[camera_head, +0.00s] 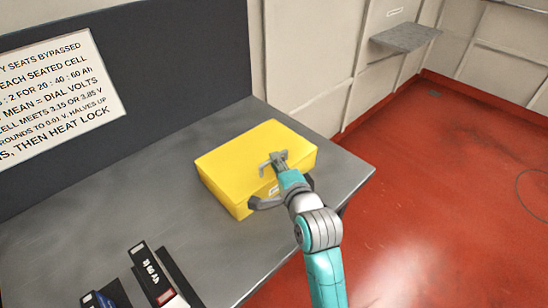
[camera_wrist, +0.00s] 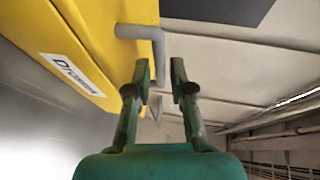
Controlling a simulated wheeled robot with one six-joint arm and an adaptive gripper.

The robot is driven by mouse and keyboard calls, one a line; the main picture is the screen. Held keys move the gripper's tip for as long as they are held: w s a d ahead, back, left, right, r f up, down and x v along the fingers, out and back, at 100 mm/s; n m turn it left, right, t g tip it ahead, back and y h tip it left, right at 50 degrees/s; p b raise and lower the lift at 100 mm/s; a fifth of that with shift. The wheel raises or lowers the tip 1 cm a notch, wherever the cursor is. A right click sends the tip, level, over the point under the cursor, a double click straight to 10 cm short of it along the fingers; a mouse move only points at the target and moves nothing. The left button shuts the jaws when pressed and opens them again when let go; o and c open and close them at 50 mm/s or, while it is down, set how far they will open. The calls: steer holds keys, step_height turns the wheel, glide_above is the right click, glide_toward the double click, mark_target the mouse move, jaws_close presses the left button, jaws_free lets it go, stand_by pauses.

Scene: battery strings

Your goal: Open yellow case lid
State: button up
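The yellow case (camera_head: 235,165) sits on the grey bench with its lid shut. In the wrist view its yellow side (camera_wrist: 85,40) and white label (camera_wrist: 70,72) fill the upper left. A grey bent handle (camera_wrist: 140,31) sticks out from the case, and its end turns down toward my fingertips. My gripper (camera_wrist: 161,78) is open, with one finger to each side of the handle's end as seen in the wrist view. I cannot tell whether they touch it. In the head view my gripper (camera_head: 279,158) is over the case's right front part and hides some of it.
The grey bench (camera_head: 150,190) is clear left of the case. Dark battery-like blocks (camera_head: 152,275) lie at its front. A dark panel with a printed sign (camera_head: 60,85) stands behind. Red floor (camera_head: 440,200) is open at right, and a grey wall shelf (camera_head: 405,38) is at upper right.

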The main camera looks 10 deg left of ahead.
steer(key=shift+x, duration=1.4)
jaws_close()
steer(key=shift+r, duration=0.1)
